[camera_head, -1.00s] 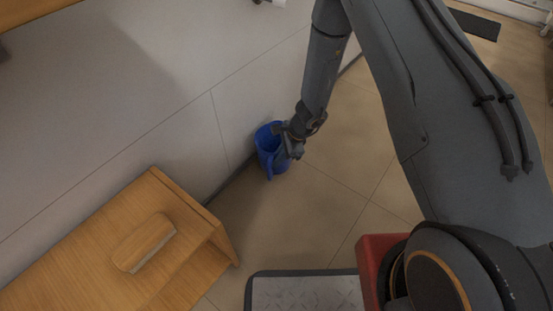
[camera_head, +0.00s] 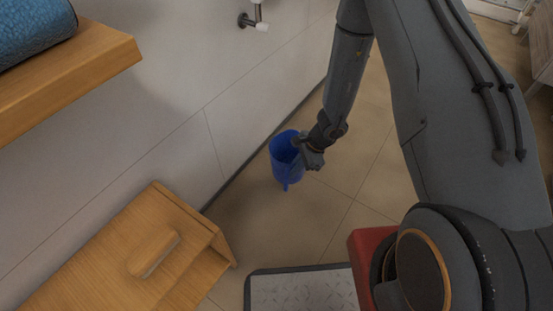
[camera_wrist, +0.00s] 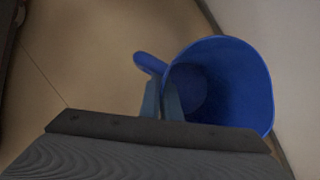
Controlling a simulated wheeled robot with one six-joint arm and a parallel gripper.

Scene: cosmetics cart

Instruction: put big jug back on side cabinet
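The big jug (camera_head: 287,160) is blue, open at the top, and roughly upright beside the wall in the head view. In the wrist view, the jug (camera_wrist: 238,85) fills the right half, with its mouth facing the camera and its handle (camera_wrist: 149,63) pointing left. My gripper (camera_head: 300,150) reaches down to the jug's right side. In the wrist view, its fingers (camera_wrist: 162,100) are close together on the jug's near-left edge by the handle, and appear shut on it. The jug's base is hard to judge against the floor. The side cabinet (camera_head: 95,275) is low and wooden, at lower left.
A wooden block-like piece (camera_head: 154,254) is on the cabinet top. A wooden shelf (camera_head: 90,72) with a blue textured item (camera_head: 30,28) juts out at upper left. A wall fixture (camera_head: 254,20) is at the top. The wall runs close behind the jug; floor is open to its right.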

